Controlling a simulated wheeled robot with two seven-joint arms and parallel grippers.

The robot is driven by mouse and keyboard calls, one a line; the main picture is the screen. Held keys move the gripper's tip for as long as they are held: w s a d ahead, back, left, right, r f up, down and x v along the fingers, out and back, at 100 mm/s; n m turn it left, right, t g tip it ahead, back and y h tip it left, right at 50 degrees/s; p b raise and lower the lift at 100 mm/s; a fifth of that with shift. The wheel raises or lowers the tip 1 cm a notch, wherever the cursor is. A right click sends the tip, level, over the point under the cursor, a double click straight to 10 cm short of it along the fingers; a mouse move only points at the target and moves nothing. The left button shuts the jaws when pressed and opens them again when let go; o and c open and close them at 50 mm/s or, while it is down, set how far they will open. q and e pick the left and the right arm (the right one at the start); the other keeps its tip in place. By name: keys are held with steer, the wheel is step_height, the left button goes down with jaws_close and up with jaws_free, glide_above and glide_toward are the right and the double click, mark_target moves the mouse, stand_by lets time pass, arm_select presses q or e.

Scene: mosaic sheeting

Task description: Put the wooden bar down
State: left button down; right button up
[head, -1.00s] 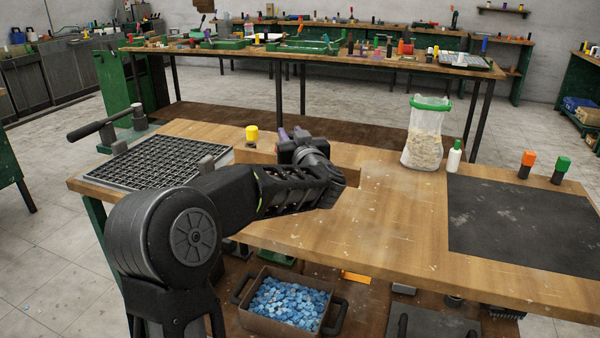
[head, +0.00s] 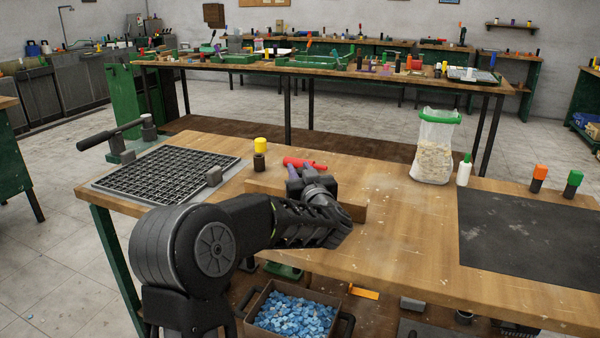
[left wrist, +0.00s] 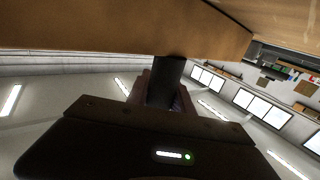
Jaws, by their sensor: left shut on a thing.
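The wooden bar (head: 264,184) is a plain light-brown block above or on the workbench (head: 402,235). My left gripper (head: 300,173) is shut on its middle, with the arm coming in over the near side. The bar's ends show on both sides of the gripper; its middle is hidden. In the left wrist view the bar (left wrist: 100,32) spans the top, with a dark finger (left wrist: 168,80) against it. I cannot tell whether the bar touches the bench top. My right gripper is not in view.
A red-handled tool (head: 305,163) and a yellow-capped bottle (head: 260,147) stand or lie just behind the bar. A black grid tray (head: 160,178) is left. A bag (head: 433,150), a white bottle (head: 464,171) and a dark mat (head: 530,240) are right. Bench between is clear.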

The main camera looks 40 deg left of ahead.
arm_select(q)
steer(key=c, duration=1.1)
jaws_free()
steer(key=shift+f, duration=0.1)
steer(key=shift+r, duration=0.2)
steer(key=shift+s+d+f, duration=0.1)
steer(key=shift+s+d, duration=0.05)
steer(key=shift+d, duration=0.15)
steer(key=v, duration=1.1)
steer(key=shift+s+d, duration=0.1)
steer(key=shift+d, duration=0.05)
